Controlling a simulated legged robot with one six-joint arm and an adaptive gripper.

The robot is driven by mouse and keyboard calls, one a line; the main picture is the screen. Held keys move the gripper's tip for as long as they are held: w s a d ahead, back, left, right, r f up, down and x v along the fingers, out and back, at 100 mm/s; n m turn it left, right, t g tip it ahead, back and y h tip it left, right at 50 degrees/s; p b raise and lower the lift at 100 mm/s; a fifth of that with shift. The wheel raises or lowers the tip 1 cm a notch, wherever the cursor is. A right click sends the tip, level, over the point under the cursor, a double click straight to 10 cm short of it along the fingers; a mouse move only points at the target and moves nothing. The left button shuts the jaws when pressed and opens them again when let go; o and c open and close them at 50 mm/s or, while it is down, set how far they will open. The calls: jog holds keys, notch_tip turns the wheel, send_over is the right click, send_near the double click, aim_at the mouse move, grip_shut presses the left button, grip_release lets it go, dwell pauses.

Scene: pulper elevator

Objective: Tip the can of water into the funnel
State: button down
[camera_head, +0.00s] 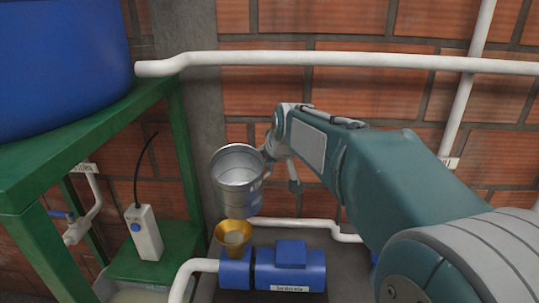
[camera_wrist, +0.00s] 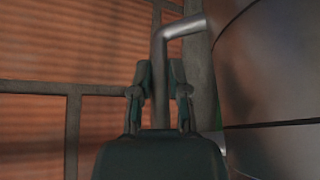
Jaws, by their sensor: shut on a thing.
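A shiny metal can (camera_head: 238,185) hangs in the air near the middle of the head view, its open mouth tipped slightly toward me. Whether it holds water is hard to tell. A brass-coloured funnel (camera_head: 235,237) stands just below the can, on top of the blue pump. My gripper (camera_head: 270,150) is at the can's upper right side, partly hidden by the can and arm. In the wrist view, my gripper's fingers (camera_wrist: 160,85) are closed around the can's grey bar handle (camera_wrist: 183,28), and the can's curved side (camera_wrist: 270,80) fills the right.
The blue pump (camera_head: 290,268) sits below, with white pipes beside it. A green frame (camera_head: 180,150) carrying a blue tank (camera_head: 60,60) stands at left. A white pipe (camera_head: 340,60) crosses the brick wall above. A grey control box (camera_head: 145,232) stands on the green shelf.

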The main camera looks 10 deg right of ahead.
jog(key=shift+s+a+r, duration=0.1)
jog(key=shift+s, duration=0.15)
jog(key=shift+a, duration=0.15)
jog(key=r+g, duration=0.2)
jog(key=s+r+g, duration=0.1)
jog(key=shift+s+a, duration=0.1)
jog(key=shift+a, duration=0.25)
